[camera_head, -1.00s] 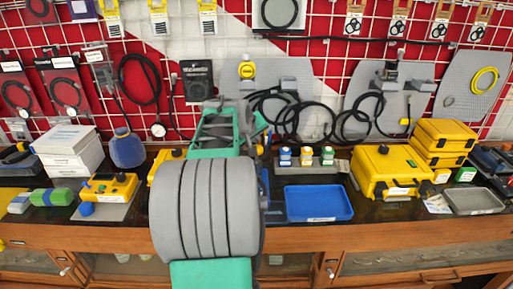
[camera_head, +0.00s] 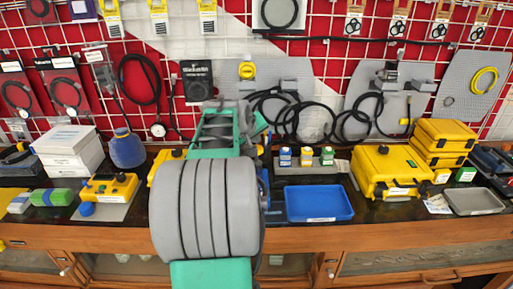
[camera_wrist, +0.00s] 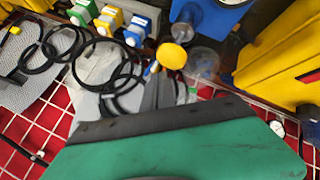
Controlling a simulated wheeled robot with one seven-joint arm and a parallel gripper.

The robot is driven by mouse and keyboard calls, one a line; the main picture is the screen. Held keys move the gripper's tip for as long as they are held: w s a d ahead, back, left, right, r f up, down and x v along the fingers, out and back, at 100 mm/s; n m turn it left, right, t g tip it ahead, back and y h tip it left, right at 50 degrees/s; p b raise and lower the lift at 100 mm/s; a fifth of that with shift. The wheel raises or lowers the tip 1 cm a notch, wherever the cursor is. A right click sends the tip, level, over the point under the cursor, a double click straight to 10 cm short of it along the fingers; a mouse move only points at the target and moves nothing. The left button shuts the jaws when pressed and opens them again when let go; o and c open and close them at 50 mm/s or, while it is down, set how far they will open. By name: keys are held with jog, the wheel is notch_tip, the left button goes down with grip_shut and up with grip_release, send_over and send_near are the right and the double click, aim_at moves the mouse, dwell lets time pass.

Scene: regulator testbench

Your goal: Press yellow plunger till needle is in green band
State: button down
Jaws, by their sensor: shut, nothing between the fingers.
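A round yellow disk, which looks like the yellow plunger (camera_wrist: 172,56), shows in the wrist view beside a blue body (camera_wrist: 203,20). A white dial (camera_wrist: 233,2) on that body is cut off at the top edge, so its needle and green band are out of sight. My gripper (camera_wrist: 167,80) is shut and empty, its grey fingers close to the plunger's edge in the picture. I cannot tell whether they touch. In the head view my arm hides the gripper and most of the blue device, with only a blue sliver (camera_head: 265,187) showing.
Three small capped bottles (camera_head: 306,157) stand right of my arm, behind a blue tray (camera_head: 320,218). A yellow case (camera_head: 390,172) stands further right. A yellow box (camera_wrist: 285,45) is near the device. Black hoses (camera_head: 300,115) hang on the wire grid behind.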

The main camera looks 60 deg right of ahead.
dwell(0.3)
jog(key=shift+f+b, duration=0.4)
jog(key=shift+f+b, duration=1.25)
jog(key=shift+f, duration=0.5)
dwell(1.0)
jog(key=shift+r, duration=0.1)
jog(key=shift+r+p, duration=1.25)
jog(key=shift+r, duration=0.75)
jog(key=shift+r, duration=0.1)
notch_tip(320, 180, up, 5)
jog(key=p, duration=0.3)
